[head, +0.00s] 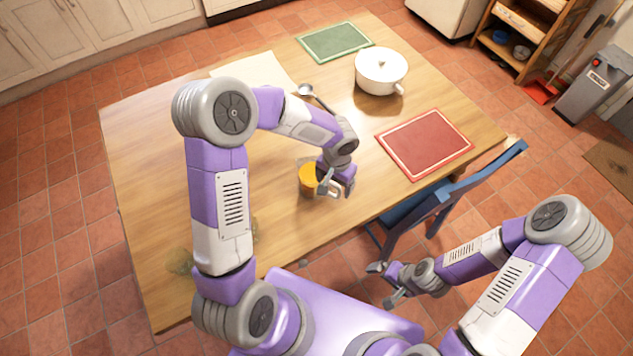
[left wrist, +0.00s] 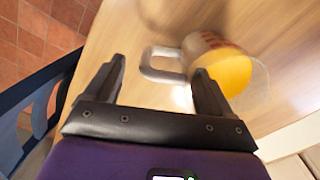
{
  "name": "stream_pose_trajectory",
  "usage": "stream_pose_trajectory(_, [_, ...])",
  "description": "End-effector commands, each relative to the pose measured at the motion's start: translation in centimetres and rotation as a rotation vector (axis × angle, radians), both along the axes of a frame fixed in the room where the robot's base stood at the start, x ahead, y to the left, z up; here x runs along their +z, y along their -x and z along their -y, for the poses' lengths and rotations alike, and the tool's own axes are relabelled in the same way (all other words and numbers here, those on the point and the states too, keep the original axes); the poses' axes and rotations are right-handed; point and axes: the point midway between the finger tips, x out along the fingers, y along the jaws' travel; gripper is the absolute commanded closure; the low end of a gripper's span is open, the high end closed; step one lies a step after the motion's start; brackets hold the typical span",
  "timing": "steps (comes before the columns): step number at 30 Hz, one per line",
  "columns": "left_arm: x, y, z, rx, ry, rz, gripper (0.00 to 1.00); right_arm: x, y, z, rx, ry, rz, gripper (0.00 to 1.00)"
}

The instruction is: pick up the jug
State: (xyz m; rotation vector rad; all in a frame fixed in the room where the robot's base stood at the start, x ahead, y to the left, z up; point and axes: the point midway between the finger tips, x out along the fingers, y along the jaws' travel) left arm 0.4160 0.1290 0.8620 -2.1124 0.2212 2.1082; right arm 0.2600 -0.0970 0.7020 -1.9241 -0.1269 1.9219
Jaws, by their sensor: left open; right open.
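The jug (head: 308,178) is clear with orange contents and stands on the wooden table, partly hidden by my left gripper (head: 331,188). In the left wrist view the jug (left wrist: 228,68) is at the upper right, with its pale looped handle (left wrist: 150,68) reaching left. My left gripper (left wrist: 158,72) is open there, and the handle shows between its fingertips; I cannot tell whether they touch it. My right gripper (head: 385,284) is open and empty, in front of the table near the chair.
A glassy item (head: 180,262) is at the left front. A blue chair (head: 450,190) stands at the right edge.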

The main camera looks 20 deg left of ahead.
Motion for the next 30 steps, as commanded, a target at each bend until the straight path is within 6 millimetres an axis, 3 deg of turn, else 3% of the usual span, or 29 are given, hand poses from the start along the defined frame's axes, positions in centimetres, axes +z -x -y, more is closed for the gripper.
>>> stream_pose_trajectory(9, [-4.6,0.0,0.0,0.000,0.001,-0.002,0.17,-1.3,0.0,0.0,0.000,0.000,0.000,0.00])
stream_pose_trajectory(18, [-5.1,0.0,0.0,0.001,0.001,0.000,0.17,-1.3,0.0,0.0,0.000,0.000,0.000,0.00])
stream_pose_trajectory(30, [-5.0,0.0,0.0,0.000,0.001,0.000,0.76,-1.3,0.0,0.0,0.000,0.000,0.000,0.00])
